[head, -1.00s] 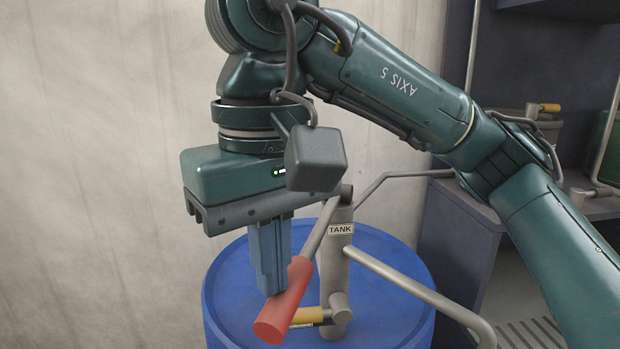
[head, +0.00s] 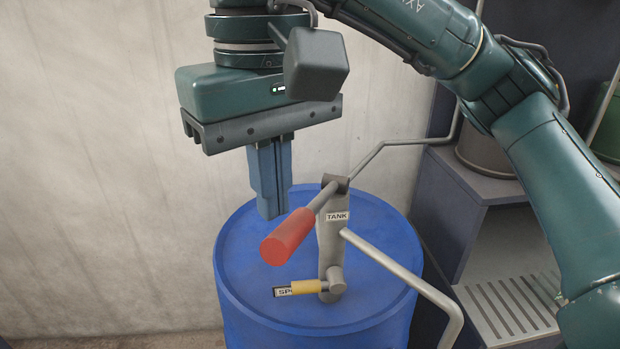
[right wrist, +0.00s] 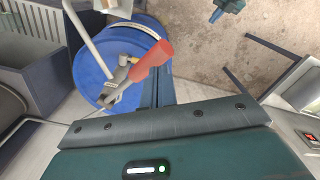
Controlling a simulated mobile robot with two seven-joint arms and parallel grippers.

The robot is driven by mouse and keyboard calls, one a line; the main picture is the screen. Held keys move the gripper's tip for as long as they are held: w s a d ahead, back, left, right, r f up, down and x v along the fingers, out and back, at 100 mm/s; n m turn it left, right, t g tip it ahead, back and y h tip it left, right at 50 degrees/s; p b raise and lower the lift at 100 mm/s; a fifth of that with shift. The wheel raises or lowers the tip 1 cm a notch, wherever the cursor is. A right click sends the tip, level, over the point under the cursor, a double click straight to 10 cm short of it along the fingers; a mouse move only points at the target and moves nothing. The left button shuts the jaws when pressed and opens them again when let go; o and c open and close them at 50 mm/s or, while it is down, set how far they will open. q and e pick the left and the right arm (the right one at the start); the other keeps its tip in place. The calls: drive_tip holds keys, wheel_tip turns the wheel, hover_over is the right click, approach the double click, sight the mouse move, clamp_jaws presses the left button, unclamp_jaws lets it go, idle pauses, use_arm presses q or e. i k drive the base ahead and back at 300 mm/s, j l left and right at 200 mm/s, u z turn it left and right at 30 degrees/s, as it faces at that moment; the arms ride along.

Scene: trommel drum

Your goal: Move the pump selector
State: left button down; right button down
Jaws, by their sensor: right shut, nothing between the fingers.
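The pump selector, a short lever with a yellow grip (head: 306,287), sits low on the grey pump post (head: 331,240) above the blue drum. It points left in the head view, beside a partly covered label reading "SP". A "TANK" label (head: 337,216) is higher on the post. My right gripper (head: 271,216) points down with its blue fingers shut and empty, above and left of the selector, close to the red pump handle (head: 287,236). I cannot tell whether they touch. A small teal and blue part at the wrist view's top may be my left gripper (right wrist: 217,16).
The blue drum (head: 240,265) stands below the pump. The red handle sticks out above the selector. A grey spout pipe (head: 400,270) bends down to the right, and a thin pipe runs to the shelf unit (head: 460,215). A pale wall is behind.

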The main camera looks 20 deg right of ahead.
sight(336, 284)
drive_tip(key=k, duration=1)
